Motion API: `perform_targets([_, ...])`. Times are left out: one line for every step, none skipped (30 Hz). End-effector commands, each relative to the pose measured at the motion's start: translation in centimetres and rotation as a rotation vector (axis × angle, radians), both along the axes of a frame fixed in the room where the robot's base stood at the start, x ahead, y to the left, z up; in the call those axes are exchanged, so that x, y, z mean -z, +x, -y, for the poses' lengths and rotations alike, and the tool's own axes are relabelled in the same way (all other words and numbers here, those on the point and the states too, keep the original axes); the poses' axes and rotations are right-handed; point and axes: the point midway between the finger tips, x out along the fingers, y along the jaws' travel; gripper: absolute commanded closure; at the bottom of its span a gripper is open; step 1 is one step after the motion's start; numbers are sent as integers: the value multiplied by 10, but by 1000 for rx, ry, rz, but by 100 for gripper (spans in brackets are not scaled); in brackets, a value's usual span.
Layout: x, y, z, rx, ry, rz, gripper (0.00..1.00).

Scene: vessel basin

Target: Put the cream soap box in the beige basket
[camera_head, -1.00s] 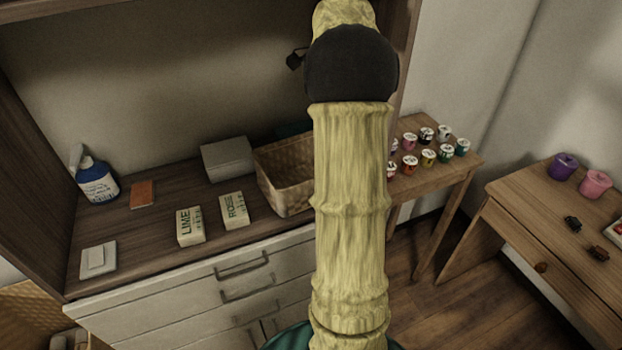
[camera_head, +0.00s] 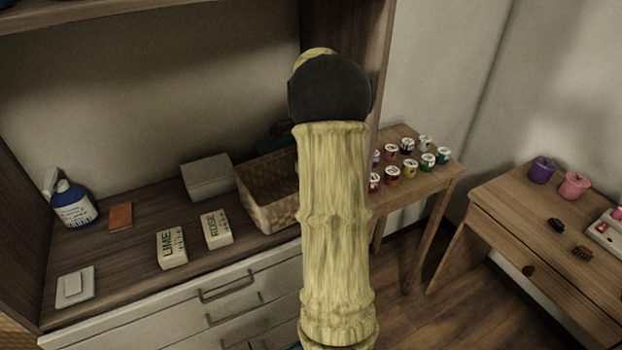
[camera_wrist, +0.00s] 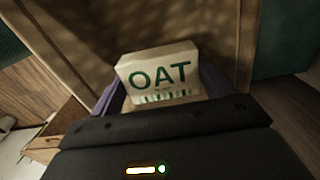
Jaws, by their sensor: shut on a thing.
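The cream soap box (camera_wrist: 177,63), lettered OAT in green, is between the purple fingers of my gripper (camera_wrist: 160,95) in the wrist view. My gripper is shut on it. The beige basket (camera_head: 270,207) stands on the wooden counter, partly hidden behind my arm in the head view. In the wrist view, brown walls (camera_wrist: 239,60) that look like the basket surround the box. I cannot tell how deep the box is between them. My gripper and the held box are hidden behind my arm in the head view.
Left of the basket are a grey box (camera_head: 207,177), a ROSE box (camera_head: 217,229), a LIME box (camera_head: 171,248), an orange block (camera_head: 120,217), a blue bottle (camera_head: 72,204) and a white dish (camera_head: 75,288). A side table (camera_head: 433,183) with several small cups stands right.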

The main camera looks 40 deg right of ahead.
Motion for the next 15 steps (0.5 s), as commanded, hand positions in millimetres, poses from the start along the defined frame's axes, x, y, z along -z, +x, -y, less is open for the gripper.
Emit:
perform_targets([1,0,0,0,0,0,49])
perform_targets([2,0,0,0,0,0,49])
perform_targets([6,0,0,0,1,-1,49])
perform_targets([9,0,0,0,1,-2,49])
perform_targets([14,-1,0,0,3,-2,49])
perform_targets([20,-1,0,0,3,-2,49])
perform_targets([25,-1,0,0,3,-2,49])
perform_targets([30,-1,-1,0,3,-3,49])
perform_targets([36,0,-1,0,3,-2,49])
perform_targets([39,0,-1,0,3,-2,49])
perform_targets([42,0,0,0,2,-1,49])
perform_targets([44,0,0,0,1,-1,49])
perform_targets([45,0,0,0,1,0,49])
perform_targets([45,0,0,0,1,0,49])
perform_targets([45,0,0,0,0,1,49])
